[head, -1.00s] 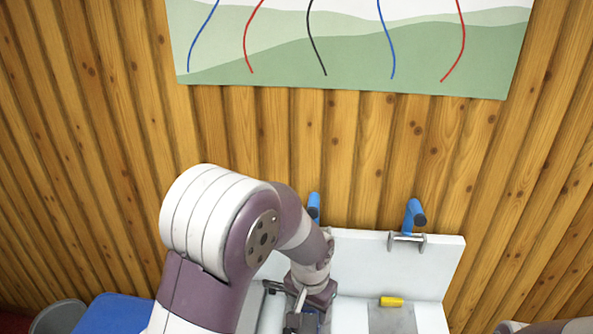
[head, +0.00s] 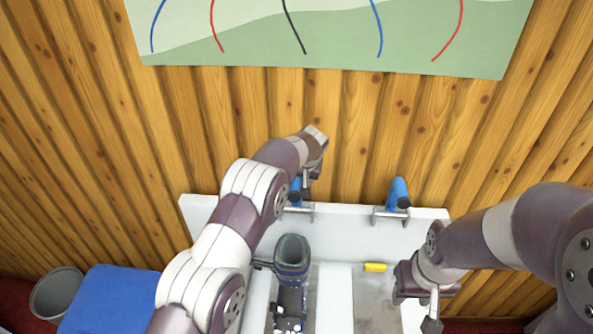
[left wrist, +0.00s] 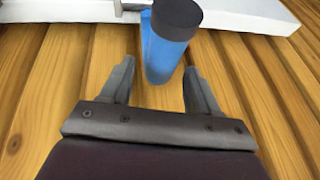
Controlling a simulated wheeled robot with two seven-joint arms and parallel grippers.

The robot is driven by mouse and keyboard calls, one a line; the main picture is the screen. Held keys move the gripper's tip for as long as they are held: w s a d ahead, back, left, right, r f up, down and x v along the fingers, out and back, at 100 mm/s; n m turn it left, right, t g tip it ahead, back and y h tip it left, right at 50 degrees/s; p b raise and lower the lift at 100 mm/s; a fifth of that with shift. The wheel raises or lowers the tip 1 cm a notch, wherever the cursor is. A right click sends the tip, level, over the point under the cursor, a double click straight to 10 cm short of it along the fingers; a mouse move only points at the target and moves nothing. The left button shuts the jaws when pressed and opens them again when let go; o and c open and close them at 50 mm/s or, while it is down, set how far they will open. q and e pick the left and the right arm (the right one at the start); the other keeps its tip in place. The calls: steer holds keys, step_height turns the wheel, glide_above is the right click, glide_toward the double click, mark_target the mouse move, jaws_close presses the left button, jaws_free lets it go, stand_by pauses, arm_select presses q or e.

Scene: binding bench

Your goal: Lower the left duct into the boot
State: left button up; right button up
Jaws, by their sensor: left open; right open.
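The left duct (head: 296,192) is a blue tube with a dark end, held at a bracket on the white back panel. My left gripper (head: 314,172) is at it and partly hides it. In the left wrist view the left duct (left wrist: 160,55) stands between the tips of my open left gripper (left wrist: 162,78), with gaps on both sides. The boot (head: 291,252), dark with a green-grey opening, stands upright on the bench below, in front of the panel. My right gripper (head: 433,312) is open and points down at the bench's right side; its fingertips are hard to make out.
A second blue duct (head: 398,192) sits in a bracket at the panel's right. A yellow piece (head: 375,267) lies on the bench near the white panel (head: 340,222). A blue box (head: 110,300) and a grey bin (head: 57,295) stand at the left.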

arm_select(q)
steer(key=shift+w+a+f, duration=0.15)
steer(key=shift+w+f, duration=0.05)
steer(key=shift+f, duration=0.15)
steer(key=shift+s+f, duration=0.1)
steer(key=shift+f, duration=0.05)
steer(key=shift+s, duration=0.25)
steer(key=shift+w+f, duration=0.15)
steer(key=c, duration=0.3)
steer(key=shift+w, duration=0.1)
steer(key=c, duration=0.5)
jaws_close()
arm_select(e)
steer(key=shift+s+r, duration=0.35)
steer(key=shift+r, duration=0.15)
